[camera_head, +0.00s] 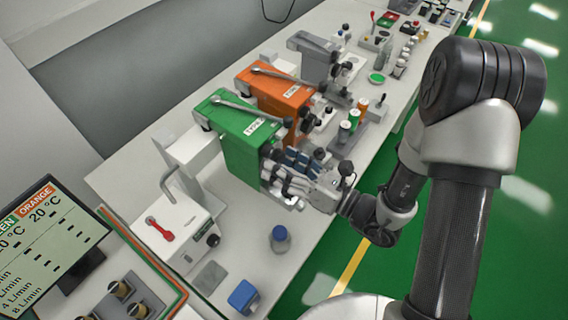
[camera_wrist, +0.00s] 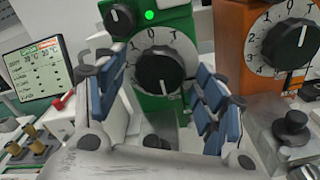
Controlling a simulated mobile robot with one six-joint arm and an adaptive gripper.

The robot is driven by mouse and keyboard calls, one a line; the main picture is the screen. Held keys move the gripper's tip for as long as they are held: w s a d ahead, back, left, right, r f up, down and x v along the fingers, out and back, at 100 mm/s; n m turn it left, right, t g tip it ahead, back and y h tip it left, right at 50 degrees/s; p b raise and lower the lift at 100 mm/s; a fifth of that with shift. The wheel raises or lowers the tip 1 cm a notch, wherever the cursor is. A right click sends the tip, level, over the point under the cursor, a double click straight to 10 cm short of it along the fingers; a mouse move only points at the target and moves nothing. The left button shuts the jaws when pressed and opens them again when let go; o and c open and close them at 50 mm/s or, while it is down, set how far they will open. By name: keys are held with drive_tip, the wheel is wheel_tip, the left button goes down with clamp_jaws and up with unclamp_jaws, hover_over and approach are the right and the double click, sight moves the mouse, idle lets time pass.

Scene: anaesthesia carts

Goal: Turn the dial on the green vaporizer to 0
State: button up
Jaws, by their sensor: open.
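The green vaporizer (camera_head: 238,132) stands on the bench in the head view, in front of the orange vaporizer (camera_head: 275,92). In the wrist view the green vaporizer's white dial face (camera_wrist: 181,56) is near the centre, with a round black knob (camera_wrist: 157,68) on it. The 0 is near the top of the face; the knob's white line points down, away from it. My gripper (camera_wrist: 165,98) is open, with blue-padded fingers to the left and right of the dial and a gap to the knob. In the head view my gripper (camera_head: 293,172) faces the vaporizer's front and hides its dial.
The orange vaporizer's dial (camera_wrist: 290,42) is close to my right finger in the wrist view. A white box with a red lever (camera_head: 180,228), a blue-capped bottle (camera_head: 280,238) and a blue block (camera_head: 243,296) stand nearer. A monitor (camera_head: 45,245) is at left.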

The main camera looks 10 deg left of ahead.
drive_tip(key=shift+c, duration=0.2)
drive_tip(key=c, duration=1)
drive_tip(key=shift+c, duration=0.2)
drive_tip(key=shift+r+m+p, duration=0.1)
drive_tip(key=shift+m+p, duration=0.3)
drive_tip(key=shift+p, duration=0.1)
drive_tip(key=m+p, duration=0.3)
drive_tip(key=shift+m+p, duration=1.25)
drive_tip(key=shift+m, duration=0.45)
drive_tip(key=o, duration=1.1)
